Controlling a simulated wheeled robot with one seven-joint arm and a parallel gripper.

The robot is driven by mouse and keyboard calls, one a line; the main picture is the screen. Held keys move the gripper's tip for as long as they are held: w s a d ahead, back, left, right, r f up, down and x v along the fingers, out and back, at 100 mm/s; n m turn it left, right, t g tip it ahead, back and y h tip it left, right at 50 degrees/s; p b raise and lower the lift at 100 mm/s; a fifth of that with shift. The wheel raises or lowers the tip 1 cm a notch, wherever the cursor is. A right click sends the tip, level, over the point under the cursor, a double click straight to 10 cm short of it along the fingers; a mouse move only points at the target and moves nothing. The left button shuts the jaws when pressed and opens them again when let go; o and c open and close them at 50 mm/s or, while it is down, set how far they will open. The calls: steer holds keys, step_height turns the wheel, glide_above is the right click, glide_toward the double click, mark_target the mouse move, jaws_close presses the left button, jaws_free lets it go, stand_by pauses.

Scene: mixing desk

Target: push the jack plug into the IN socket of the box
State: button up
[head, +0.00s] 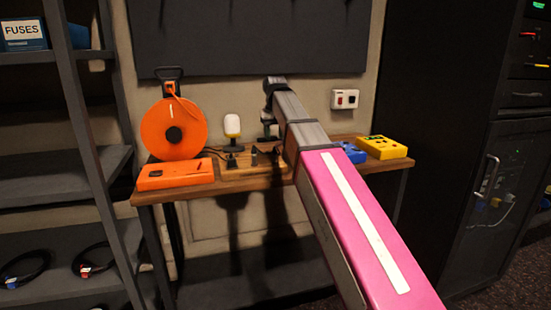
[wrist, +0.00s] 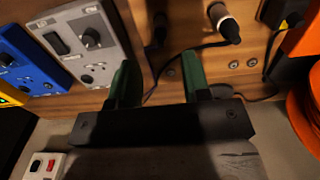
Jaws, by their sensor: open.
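In the wrist view my gripper (wrist: 160,65) has its two green fingers spread, with nothing held between them. A dark plug with a pale, coppery band (wrist: 222,22) stands beyond the right finger, apart from it; it looks like the jack plug. A thin black cable (wrist: 188,48) runs behind the fingers. A grey box (wrist: 72,42) with a switch, a knob and sockets lies left of the fingers. I cannot read its labels, so I cannot tell which socket is IN. In the head view my pink arm hides the grey box.
A blue box (wrist: 28,62) and a yellow box (head: 384,147) stand beyond the grey one. An orange case (head: 176,174), an orange reel (head: 180,128) and a white-topped lamp (head: 232,125) stand to the left on the wooden desk (head: 240,183). A switch plate (head: 345,99) is on the wall.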

mark_target(275, 151)
steer(key=shift+f, duration=4.5)
jaws_close()
steer(key=shift+r, duration=0.2)
steer(key=shift+r, duration=2.85)
